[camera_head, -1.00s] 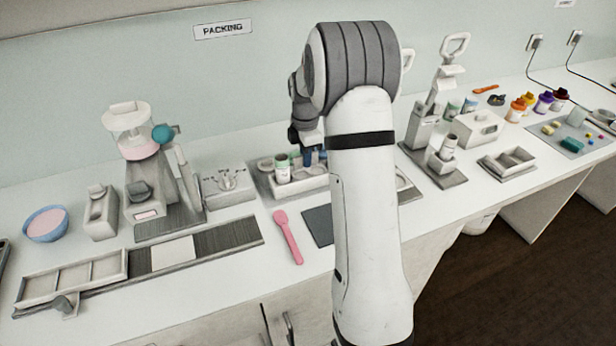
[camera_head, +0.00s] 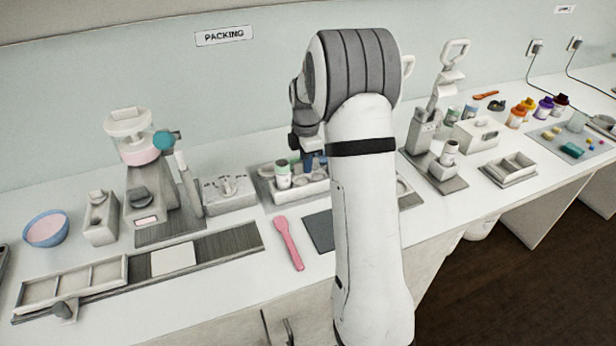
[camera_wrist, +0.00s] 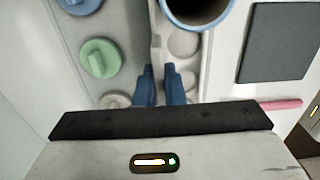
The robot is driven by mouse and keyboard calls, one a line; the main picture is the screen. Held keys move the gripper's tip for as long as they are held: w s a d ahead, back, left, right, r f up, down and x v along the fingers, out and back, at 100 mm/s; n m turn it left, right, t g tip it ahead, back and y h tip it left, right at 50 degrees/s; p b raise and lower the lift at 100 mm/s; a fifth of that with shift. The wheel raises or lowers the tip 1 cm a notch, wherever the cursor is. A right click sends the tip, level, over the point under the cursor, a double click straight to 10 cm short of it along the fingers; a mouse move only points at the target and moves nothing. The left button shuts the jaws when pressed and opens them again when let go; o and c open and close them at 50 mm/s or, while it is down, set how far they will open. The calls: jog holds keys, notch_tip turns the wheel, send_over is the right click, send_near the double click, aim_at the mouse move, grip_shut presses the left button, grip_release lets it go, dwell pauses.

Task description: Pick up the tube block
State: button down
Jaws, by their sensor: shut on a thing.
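The tube block (camera_wrist: 184,78) is a pale block with round hollows in its top, seen from above in the wrist view. A thin upright pale wall runs along its left side. My gripper (camera_wrist: 158,70) has its two blue fingers shut on that wall, one on each side. In the head view the block (camera_head: 304,190) stands at the back middle of the counter, partly hidden by my arm. My gripper (camera_head: 313,163) reaches down into that area, its fingertips mostly hidden. I cannot tell whether the block touches the surface under it.
A blue-rimmed cup (camera_wrist: 196,22) is close beyond my fingers. Green (camera_wrist: 98,58) and blue lids lie in a grey tray to the left. A dark mat (camera_wrist: 275,42) and a pink spatula (camera_head: 288,243) lie nearby. A dispenser (camera_head: 137,140) stands left, a lever press (camera_head: 447,70) right.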

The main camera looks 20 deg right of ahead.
jog(key=shift+r, duration=0.2)
notch_tip(320, 180, up, 10)
jog(key=shift+f+b, duration=0.15)
jog(key=shift+b, duration=0.3)
dwell(0.4)
